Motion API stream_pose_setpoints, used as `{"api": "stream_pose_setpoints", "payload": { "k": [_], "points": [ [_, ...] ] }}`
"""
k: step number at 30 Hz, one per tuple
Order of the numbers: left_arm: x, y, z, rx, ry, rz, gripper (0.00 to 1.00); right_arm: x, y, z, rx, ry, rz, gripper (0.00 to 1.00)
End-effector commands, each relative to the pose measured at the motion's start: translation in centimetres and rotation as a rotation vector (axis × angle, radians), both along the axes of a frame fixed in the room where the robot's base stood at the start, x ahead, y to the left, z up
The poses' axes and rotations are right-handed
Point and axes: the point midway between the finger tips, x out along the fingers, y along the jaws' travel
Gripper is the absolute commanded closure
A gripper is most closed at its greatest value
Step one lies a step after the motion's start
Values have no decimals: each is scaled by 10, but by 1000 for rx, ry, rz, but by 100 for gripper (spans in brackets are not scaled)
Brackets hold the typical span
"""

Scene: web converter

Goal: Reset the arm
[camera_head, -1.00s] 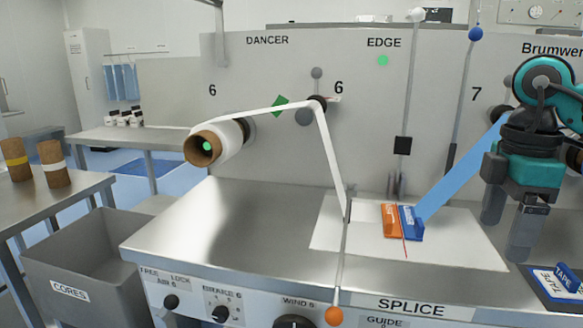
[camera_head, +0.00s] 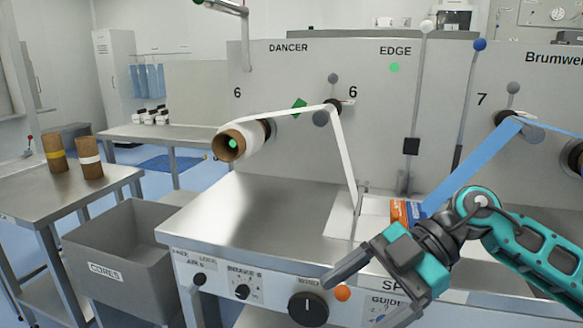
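My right gripper (camera_head: 361,302) hangs open in front of the table's front panel, its two fingers pointing left and down. The orange ball knob (camera_head: 342,293) of a thin lever shows between the fingers in the picture; I cannot tell whether they touch it. The dancer arm's roller (camera_head: 332,106) carries a white web from the core roll (camera_head: 240,142). A green marker (camera_head: 299,107) sits beside it. Other levers carry a blue ball (camera_head: 480,44) and a white ball (camera_head: 427,26). My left gripper is not in view.
A grey cores bin (camera_head: 120,245) stands left of the steel table (camera_head: 235,210). The table's left top is clear.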

Motion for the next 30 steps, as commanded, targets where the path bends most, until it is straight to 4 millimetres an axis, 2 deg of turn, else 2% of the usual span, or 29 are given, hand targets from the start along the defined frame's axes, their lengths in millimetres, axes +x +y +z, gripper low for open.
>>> {"api": "stream_pose_setpoints", "payload": {
  "k": [1,3,6,10,14,17,20,22,25,27,30],
  "points": [
    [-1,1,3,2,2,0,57,-7,20,3,142,3,11,16],
    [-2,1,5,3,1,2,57,-10,41,11,332,-12,-9,16],
    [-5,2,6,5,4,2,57,-7,59,23,577,-34,-101,16],
    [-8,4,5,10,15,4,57,8,64,29,826,-59,-319,16],
    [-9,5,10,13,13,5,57,31,50,15,962,-74,-622,16],
    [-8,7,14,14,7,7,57,44,29,-13,974,-74,-887,16],
    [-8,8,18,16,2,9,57,49,3,-57,903,-55,-1155,16],
    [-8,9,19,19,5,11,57,44,-17,-95,805,-29,-1330,16],
    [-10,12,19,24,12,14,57,21,-44,-155,609,30,-1542,16],
    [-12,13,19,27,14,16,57,-3,-60,-194,457,81,-1649,16],
    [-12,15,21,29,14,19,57,-39,-75,-236,270,148,-1734,16]
  ]
}}
